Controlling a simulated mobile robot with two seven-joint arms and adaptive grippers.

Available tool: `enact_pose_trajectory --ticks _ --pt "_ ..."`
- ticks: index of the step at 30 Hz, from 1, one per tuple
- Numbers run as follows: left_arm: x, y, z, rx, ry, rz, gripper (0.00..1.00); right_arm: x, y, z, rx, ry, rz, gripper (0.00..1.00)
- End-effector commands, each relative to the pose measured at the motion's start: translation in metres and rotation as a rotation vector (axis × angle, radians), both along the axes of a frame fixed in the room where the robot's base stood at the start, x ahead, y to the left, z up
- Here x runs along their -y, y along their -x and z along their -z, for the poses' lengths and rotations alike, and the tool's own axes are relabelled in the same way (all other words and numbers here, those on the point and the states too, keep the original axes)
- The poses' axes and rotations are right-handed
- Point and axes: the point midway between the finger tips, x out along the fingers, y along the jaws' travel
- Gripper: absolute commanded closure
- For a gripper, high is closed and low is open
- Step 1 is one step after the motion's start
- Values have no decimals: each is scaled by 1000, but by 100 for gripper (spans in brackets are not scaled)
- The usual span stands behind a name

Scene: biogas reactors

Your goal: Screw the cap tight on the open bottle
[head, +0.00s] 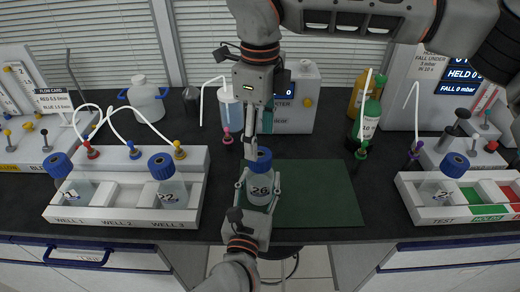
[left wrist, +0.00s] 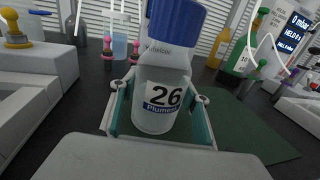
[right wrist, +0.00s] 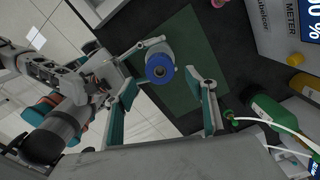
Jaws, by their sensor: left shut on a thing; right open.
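The bottle marked 26 (head: 259,190) is clear with a white label and stands upright near the left edge of the green mat (head: 320,195). My left gripper (head: 258,192) is shut around its body; the left wrist view shows the bottle (left wrist: 160,95) between both fingers. A blue cap (head: 258,160) sits on top of the bottle; how tight it is cannot be told. My right gripper (head: 252,150) comes down from above, close to the cap. In the right wrist view its fingers are spread wide, with the blue cap (right wrist: 160,67) between them, apart from both.
A white rack (head: 125,222) at left holds capped bottles 21 (head: 75,190) and 22 (head: 170,192). A test tray (head: 440,212) at right holds another blue-capped bottle (head: 440,187). The mat's right part is clear.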

Motion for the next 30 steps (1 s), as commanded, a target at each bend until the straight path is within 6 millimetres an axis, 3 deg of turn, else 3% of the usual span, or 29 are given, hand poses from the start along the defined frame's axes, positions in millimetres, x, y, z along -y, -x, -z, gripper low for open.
enact_pose_trajectory --ticks 3,9,22,23,24,30 --pt "0 0 0 0 0 0 100 0 -1 -25 4 1 1 44" --pt "0 0 0 0 0 0 100 0 0 -51 1 0 1 44" --pt "0 0 0 0 0 0 100 0 0 -60 0 1 -1 44" --pt "0 0 0 0 0 0 46 0 0 -60 0 1 0 44" --pt "0 0 0 0 0 0 36 0 0 -60 0 1 -1 44" --pt "0 0 0 0 0 0 34 0 0 -60 0 1 0 44"
